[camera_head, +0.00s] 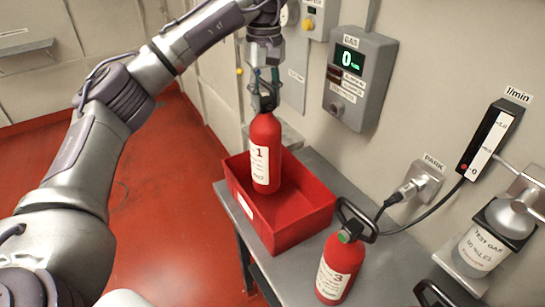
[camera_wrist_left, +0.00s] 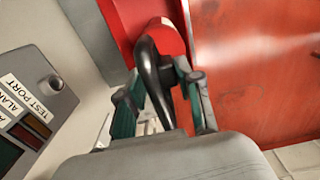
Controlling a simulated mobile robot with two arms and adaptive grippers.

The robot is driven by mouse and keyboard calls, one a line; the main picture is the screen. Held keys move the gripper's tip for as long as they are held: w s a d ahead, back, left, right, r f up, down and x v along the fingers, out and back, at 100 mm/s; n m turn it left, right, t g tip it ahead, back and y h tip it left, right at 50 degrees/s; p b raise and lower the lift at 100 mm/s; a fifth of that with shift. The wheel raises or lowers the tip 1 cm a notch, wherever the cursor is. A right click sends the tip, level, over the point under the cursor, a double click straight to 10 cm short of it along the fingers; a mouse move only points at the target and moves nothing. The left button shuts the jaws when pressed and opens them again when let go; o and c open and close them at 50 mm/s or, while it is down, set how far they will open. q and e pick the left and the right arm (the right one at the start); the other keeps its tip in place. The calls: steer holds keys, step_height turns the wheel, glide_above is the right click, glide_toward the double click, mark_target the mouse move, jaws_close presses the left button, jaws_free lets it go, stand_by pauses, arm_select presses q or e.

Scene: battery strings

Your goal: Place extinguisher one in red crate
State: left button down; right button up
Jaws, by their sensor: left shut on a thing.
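Extinguisher one (camera_head: 265,155) is a red cylinder with a white label reading 1 and a black handle at its top. My left gripper (camera_head: 263,95) is shut on its handle from above and holds it upright. The lower part of the extinguisher shows inside the outline of the red crate (camera_head: 298,227); I cannot tell whether its base touches the crate floor. In the left wrist view the black handle (camera_wrist_left: 152,75) sits between the two fingers, with the red body (camera_wrist_left: 160,38) beyond. My right gripper is not in view.
The crate stands on a grey table (camera_head: 330,175) against the wall. Extinguisher three (camera_head: 340,265) stands on the table just right of the crate. A GAS panel (camera_head: 358,80), a PARK socket (camera_head: 414,187) with a cable, and a test gas bottle (camera_head: 482,245) are along the wall.

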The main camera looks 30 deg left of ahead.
mark_target(265, 117)
arm_select(q)
steer(key=shift+f, duration=0.25)
step_height(265, 117, down, 4)
steer(key=shift+f, duration=0.15)
steer(key=shift+f+p, duration=0.3)
steer(key=shift+f, duration=0.2)
steer(key=shift+f+p, duration=0.55)
steer(key=shift+f, duration=1.3)
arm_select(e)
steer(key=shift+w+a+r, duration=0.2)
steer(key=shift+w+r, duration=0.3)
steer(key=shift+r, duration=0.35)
arm_select(q)
steer(key=c, duration=0.8)
jaws_free()
steer(key=shift+s+d+f, duration=0.1)
steer(key=shift+s+f, duration=0.05)
steer(key=shift+s, duration=0.05)
steer(key=shift+o, duration=0.2)
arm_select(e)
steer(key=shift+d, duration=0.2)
